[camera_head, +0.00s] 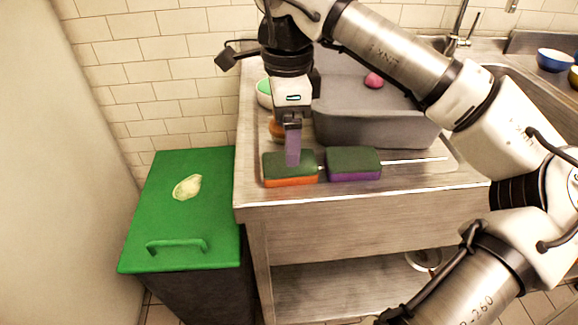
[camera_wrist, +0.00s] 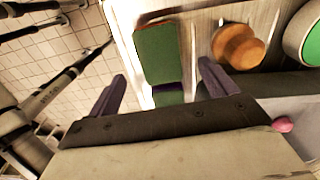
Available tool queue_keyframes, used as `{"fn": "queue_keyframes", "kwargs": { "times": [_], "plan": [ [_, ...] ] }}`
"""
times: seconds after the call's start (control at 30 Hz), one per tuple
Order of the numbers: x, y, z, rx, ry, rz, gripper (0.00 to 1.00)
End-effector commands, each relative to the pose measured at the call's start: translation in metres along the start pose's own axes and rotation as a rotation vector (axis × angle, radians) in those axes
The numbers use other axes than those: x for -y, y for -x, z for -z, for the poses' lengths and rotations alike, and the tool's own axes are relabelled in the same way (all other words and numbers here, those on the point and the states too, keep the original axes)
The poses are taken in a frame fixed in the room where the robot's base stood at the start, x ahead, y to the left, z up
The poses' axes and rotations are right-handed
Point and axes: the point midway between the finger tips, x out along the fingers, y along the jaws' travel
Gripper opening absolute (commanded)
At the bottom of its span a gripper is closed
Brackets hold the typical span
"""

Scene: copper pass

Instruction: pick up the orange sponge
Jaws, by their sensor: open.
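The orange sponge (camera_head: 290,181) has a dark green top and lies near the front left edge of the metal counter. In the wrist view it (camera_wrist: 157,50) shows ahead of and between the two purple fingers. My gripper (camera_head: 292,163) points down over the sponge and overlaps its top in the head view. My gripper (camera_wrist: 165,78) is open, with nothing held between its fingers. I cannot tell whether the fingertips touch the sponge. A purple sponge with a green top (camera_head: 353,163) lies just right of the orange one.
A grey basin (camera_head: 375,132) holding a pink ball (camera_head: 373,80) stands behind the sponges. A round orange-brown object (camera_wrist: 238,45) and a green-and-white bowl (camera_head: 263,93) are close behind my gripper. A green-lidded bin (camera_head: 200,220) stands left of the counter.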

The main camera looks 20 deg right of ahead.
Motion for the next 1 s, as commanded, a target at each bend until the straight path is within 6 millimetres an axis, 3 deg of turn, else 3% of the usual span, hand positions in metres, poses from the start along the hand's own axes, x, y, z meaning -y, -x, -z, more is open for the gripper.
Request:
{"fn": "queue_keyframes", "kwargs": {
  "times": [0.23, 0.5, 0.8, 1.0],
  "plan": [
    [-0.001, -0.019, 0.001, 0.002, 0.0, -0.002, 0.85],
    [-0.003, -0.057, 0.003, 0.002, 0.001, -0.001, 0.85],
    [-0.002, -0.061, 0.003, 0.001, 0.0, 0.001, 0.85],
    [-0.002, -0.061, 0.003, 0.001, 0.0, 0.001, 0.58]
  ]
}}
